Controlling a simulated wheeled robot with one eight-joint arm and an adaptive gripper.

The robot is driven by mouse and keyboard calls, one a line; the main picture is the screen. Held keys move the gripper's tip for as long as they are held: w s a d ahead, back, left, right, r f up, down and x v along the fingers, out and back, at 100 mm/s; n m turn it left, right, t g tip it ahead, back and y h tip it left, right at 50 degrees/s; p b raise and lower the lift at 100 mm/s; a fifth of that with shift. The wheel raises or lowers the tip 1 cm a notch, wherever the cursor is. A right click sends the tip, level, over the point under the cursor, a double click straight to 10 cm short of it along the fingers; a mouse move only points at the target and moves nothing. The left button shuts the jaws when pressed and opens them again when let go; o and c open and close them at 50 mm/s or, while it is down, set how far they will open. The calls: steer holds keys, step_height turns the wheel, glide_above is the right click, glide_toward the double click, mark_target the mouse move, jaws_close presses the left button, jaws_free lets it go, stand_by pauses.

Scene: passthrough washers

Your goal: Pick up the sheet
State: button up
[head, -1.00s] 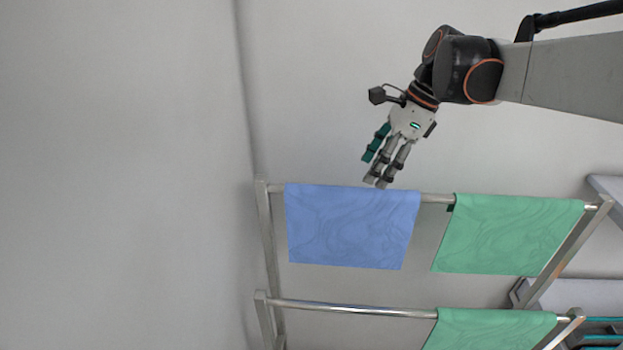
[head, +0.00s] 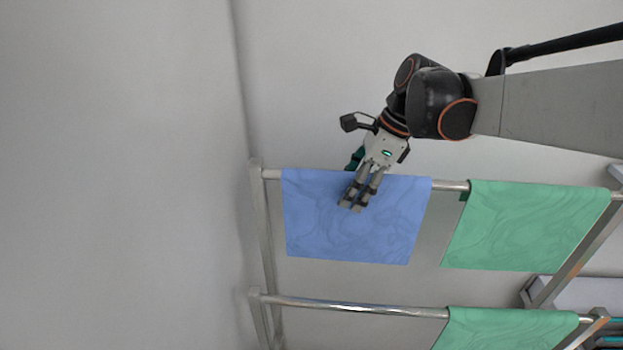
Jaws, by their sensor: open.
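A blue sheet (head: 315,225) hangs over the left part of the rack's upper rail in the head view. My gripper (head: 352,190) is at the sheet's top edge, right of its middle. Its two grey fingers reach down in front of the sheet's face. Its teal finger shows above the rail and is partly hidden behind the sheet's top edge. The jaws are open, with the sheet's top edge between the fingers. I cannot tell whether any finger touches the cloth.
A green sheet (head: 525,228) hangs on the same upper rail (head: 449,185) to the right, across a short bare gap. Another green sheet (head: 510,327) hangs on the lower rail (head: 340,305). A plain wall stands at the left; the rack's left post (head: 259,215) is near it.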

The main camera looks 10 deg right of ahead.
steer(key=shift+w+d, duration=0.15)
steer(key=shift+w, duration=0.15)
steer(key=c, duration=0.9)
steer(key=shift+s, duration=0.15)
jaws_close()
